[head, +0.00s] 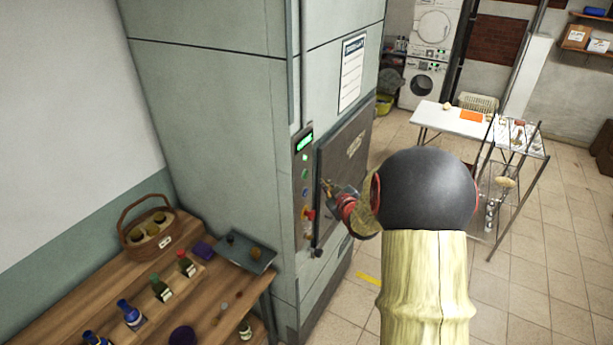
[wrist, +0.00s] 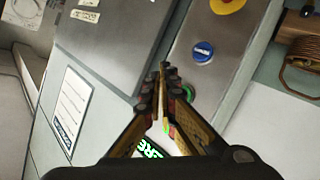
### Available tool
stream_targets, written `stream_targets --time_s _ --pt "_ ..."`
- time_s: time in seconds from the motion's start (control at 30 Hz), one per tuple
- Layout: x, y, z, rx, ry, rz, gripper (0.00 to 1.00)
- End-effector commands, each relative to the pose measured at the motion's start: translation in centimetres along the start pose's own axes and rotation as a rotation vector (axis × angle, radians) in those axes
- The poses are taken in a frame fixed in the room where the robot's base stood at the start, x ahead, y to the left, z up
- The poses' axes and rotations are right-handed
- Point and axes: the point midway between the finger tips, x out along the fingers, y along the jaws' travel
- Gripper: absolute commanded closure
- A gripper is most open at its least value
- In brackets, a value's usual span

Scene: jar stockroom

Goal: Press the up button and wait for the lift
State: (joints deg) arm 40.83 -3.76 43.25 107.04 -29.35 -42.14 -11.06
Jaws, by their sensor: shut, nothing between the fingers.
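The lift's button panel (head: 296,185) is a narrow plate on the grey-green lift housing. It has a lit green display (head: 304,143), a green button (head: 305,173), a blue button (head: 305,191) and a red stop knob on yellow (head: 308,214). My gripper (head: 326,184) is shut and empty, just right of the panel. In the wrist view its fingertips (wrist: 163,68) partly cover the green button; contact cannot be told.
The grey lift door (head: 341,175) beside the panel looks shut. A notice (head: 352,72) hangs above it. A wooden table (head: 215,315) with bottles and a basket (head: 148,230) stands at the left. A white table (head: 440,120) and a rack stand at the right, with open tiled floor between.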

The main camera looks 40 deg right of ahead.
Motion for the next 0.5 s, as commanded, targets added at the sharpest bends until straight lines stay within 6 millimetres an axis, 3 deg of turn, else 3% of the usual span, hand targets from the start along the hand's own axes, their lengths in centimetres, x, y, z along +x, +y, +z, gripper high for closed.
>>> stream_targets --time_s 0.2,0.5 --pt "1.8 -1.4 -1.1 -0.001 0.002 -0.001 1.00" --pt "2.6 -1.9 -1.9 -0.001 0.001 0.000 1.00"
